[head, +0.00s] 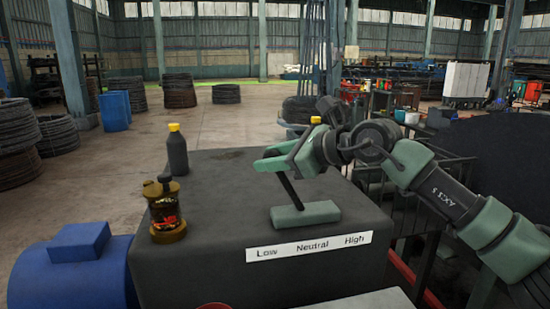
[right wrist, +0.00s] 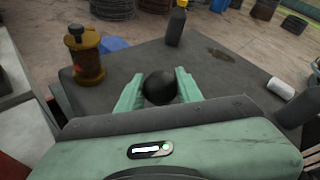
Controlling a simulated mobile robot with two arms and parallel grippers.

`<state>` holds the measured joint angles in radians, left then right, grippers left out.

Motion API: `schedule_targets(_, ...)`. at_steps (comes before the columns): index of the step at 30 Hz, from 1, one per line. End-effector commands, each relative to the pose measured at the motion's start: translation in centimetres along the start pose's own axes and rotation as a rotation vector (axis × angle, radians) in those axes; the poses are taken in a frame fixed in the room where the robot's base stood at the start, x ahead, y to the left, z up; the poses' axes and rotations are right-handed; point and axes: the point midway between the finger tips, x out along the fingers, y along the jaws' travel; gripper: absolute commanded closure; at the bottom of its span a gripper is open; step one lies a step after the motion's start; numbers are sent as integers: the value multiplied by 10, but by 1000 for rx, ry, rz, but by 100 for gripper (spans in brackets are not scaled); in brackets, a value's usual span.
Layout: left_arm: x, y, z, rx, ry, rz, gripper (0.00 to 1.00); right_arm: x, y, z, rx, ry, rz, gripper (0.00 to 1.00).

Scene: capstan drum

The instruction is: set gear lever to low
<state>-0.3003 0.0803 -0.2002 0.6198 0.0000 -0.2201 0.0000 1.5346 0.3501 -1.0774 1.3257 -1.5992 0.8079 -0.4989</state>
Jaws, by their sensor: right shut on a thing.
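The gear lever (head: 290,190) is a dark shaft rising from a flat green base (head: 306,213) on top of a dark housing (head: 220,200). It leans to the left, toward the "Low" end of the white label (head: 309,247), which reads Low, Neutral, High. My right gripper (head: 272,161) is at the lever's top end, with its fingers around it. In the right wrist view, the round black knob (right wrist: 160,88) sits between the two green fingers of the right gripper (right wrist: 160,84). My left gripper is not in view.
A brass oiler (head: 166,212) and a dark bottle with a yellow cap (head: 177,152) stand on the housing's left side. A white cylinder (right wrist: 280,90) shows in the right wrist view. A blue motor (head: 72,270) is at the lower left.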

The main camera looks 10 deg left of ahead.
Motion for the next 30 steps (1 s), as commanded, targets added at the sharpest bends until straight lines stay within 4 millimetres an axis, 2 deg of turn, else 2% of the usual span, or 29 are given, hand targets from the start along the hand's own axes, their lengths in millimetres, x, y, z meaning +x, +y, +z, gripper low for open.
schedule_targets(6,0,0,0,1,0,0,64,1,1,0,-5,1,2,100)
schedule_targets(7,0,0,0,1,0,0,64,1,1,0,-5,1,2,59)
schedule_targets(9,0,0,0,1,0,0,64,1,1,0,-4,1,2,44)
schedule_targets(20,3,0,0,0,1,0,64,-3,1,-2,-2,1,2,44)
schedule_targets(23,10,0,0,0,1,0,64,-14,1,-3,-3,1,1,44)
schedule_targets(30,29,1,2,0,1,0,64,-54,2,-3,-5,1,1,44)
